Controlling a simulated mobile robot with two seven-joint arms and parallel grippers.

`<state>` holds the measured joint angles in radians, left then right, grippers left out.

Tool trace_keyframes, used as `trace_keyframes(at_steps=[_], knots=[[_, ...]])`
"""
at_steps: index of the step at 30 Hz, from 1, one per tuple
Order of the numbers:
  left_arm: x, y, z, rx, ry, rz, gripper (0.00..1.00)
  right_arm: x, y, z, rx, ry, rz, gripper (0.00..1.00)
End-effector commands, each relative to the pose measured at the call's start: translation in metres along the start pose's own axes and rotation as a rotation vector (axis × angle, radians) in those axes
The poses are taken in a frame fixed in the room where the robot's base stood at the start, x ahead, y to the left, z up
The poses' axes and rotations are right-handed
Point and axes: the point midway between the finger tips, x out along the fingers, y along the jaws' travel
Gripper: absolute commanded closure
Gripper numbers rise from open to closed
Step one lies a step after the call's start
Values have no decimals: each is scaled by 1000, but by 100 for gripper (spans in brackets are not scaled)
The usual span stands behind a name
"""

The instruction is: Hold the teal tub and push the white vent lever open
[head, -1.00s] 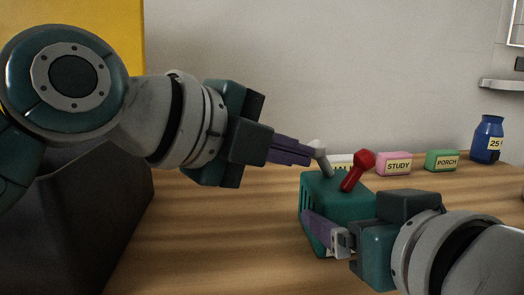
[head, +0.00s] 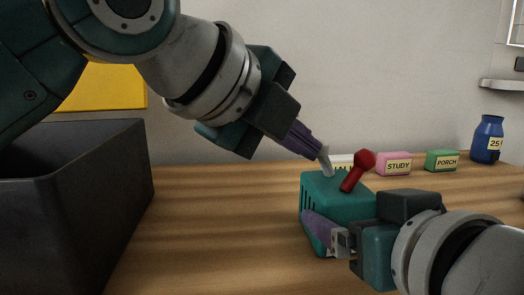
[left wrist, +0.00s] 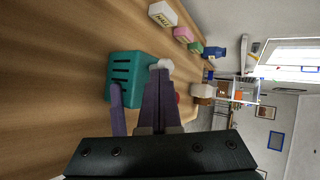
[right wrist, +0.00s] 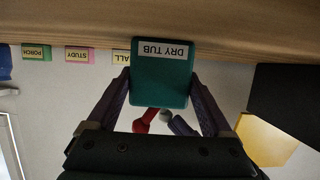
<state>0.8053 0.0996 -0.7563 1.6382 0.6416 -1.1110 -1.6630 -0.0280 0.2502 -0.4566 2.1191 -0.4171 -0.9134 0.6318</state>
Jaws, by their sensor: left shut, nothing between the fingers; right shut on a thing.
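The teal tub (head: 345,208) stands on the wooden table; its "DRY TUB" label shows in the right wrist view (right wrist: 163,80). My right gripper (head: 325,232) is shut on the tub, one purple finger on each side. A white lever (head: 326,165) and a red lever (head: 356,172) rise from the tub's top. My left gripper (head: 323,152) is shut and empty, slanting down from the upper left with its tips at the white lever's top. The left wrist view shows the white knob (left wrist: 166,65) right at these tips; contact is hard to tell.
A white block (head: 342,159), partly hidden, a pink "STUDY" block (head: 394,164), a green "PORCH" block (head: 442,160) and a blue jar (head: 487,140) stand behind the tub. A large dark box (head: 75,215) stands at left. The table between box and tub is clear.

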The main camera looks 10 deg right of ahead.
Motion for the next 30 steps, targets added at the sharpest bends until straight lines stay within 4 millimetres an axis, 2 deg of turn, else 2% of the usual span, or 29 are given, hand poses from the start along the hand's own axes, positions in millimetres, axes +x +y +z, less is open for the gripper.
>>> trace_keyframes(at_steps=[9,21,30], knots=[[4,-16,-5,100,-46,156,100,0,-1,0,0,2,-3,92],[16,-34,-18,96,-43,154,100,0,-1,-1,0,2,-2,92],[21,-38,-22,95,-43,154,100,0,0,-1,0,2,-2,92]])
